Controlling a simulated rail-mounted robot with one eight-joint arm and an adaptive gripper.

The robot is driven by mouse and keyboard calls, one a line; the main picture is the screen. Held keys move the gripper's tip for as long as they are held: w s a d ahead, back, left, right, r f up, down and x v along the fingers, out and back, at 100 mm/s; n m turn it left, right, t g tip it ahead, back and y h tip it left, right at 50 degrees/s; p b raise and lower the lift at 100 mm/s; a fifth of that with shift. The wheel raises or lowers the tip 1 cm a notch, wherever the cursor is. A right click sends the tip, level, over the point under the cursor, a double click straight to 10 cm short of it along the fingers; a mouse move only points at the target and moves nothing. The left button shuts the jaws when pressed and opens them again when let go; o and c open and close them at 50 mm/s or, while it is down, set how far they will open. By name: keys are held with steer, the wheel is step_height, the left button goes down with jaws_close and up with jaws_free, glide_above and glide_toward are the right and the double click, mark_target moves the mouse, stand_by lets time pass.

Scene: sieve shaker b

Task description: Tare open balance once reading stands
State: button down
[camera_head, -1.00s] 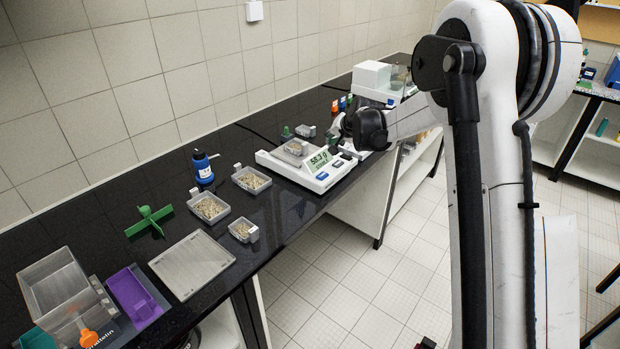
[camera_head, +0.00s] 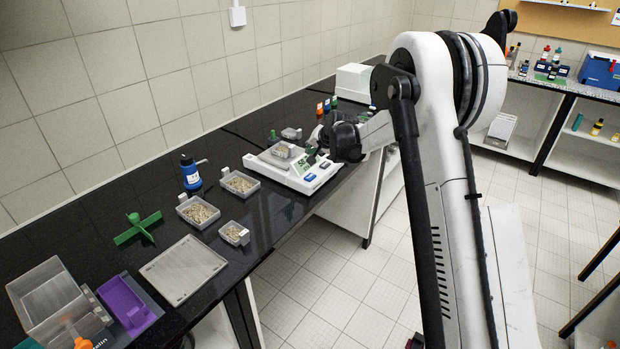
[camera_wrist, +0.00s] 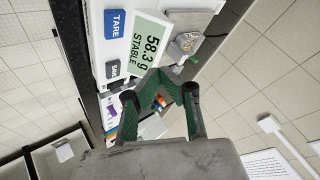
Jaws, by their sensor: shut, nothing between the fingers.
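My gripper (camera_wrist: 157,77) has green fingers drawn together, with nothing held. It overlaps the display's lower edge in the wrist view; I cannot tell the gap.
Several trays of grains (camera_head: 199,212), a blue bottle (camera_head: 190,172) and a green cross-shaped piece (camera_head: 137,229) stand left of the balance. A flat grey plate (camera_head: 183,269) and a purple tray (camera_head: 124,305) lie nearer. A white box-shaped device (camera_head: 353,80) stands behind.

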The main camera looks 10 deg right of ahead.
steer(key=b, duration=0.3)
glide_above(311, 177)
step_height(311, 177, down, 7)
steer(key=shift+w+r, duration=0.15)
steer(key=shift+r, duration=0.05)
steer(key=shift+f+b, duration=0.35)
steer(key=shift+f, duration=0.3)
steer(key=shift+f, duration=0.1)
stand_by(0.6)
steer(key=shift+f+b, duration=0.3)
steer(key=shift+b, duration=0.3)
steer(key=shift+f+b, duration=0.45)
steer(key=shift+b, duration=0.05)
stand_by(0.6)
steer(key=shift+r, duration=0.9)
steer(key=shift+r+p, duration=0.9)
steer(key=shift+r, duration=1.6)
